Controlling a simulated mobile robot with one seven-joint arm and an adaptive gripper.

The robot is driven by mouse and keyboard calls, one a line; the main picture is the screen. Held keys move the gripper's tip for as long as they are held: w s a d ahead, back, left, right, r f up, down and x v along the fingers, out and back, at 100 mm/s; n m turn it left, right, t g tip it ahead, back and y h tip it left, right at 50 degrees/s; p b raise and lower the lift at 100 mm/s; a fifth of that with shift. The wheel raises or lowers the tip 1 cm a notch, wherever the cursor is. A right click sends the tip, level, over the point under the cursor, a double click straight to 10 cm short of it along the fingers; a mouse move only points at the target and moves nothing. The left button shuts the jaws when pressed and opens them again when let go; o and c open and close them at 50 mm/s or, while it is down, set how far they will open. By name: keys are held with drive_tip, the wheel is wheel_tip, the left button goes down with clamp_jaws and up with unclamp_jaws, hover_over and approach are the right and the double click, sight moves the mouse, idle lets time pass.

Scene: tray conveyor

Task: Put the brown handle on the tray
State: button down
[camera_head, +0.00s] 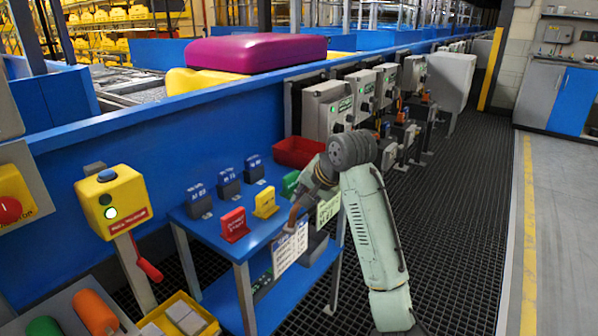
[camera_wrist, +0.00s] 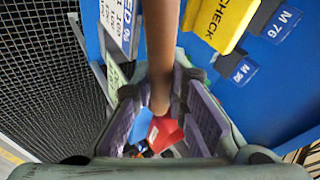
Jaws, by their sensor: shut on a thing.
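The brown handle (camera_wrist: 160,50) is a long smooth rod running down the middle of the wrist view. In the head view the handle (camera_head: 294,213) shows as a small brown piece below my gripper (camera_head: 308,197), above the front right part of the blue table. A red tray (camera_head: 299,145) sits at the table's back right corner, behind my gripper and apart from the handle. My wrist and arm partly hide the tray's right side.
The blue table (camera_head: 205,232) carries dark blocks with blue labels (camera_head: 228,183), a red sign (camera_head: 233,225), a yellow sign (camera_head: 265,202) and a green one. White cards (camera_head: 290,247) hang at its front edge. Grey control boxes line the conveyor behind. Dark grating floor lies right.

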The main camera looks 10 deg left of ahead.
drive_tip(key=s+d+f+m+h, duration=0.2)
drive_tip(key=s+d+f+m, duration=0.1)
drive_tip(key=f, duration=1)
drive_tip(key=s+d+f+m+t+h, duration=0.1)
drive_tip(key=s+d+f+m, duration=0.2)
drive_tip(key=f, duration=1.1)
drive_tip(key=s+d+f+m+t+h, duration=0.1)
drive_tip(key=s+d+f+m+h, duration=0.1)
drive_tip(key=s+d+f, duration=0.6)
wheel_tip(320, 180, down, 6)
drive_tip(key=shift+d+f+m+h, duration=0.1)
drive_tip(key=shift+d+m+h, duration=0.2)
drive_tip(key=shift+d+m, duration=0.2)
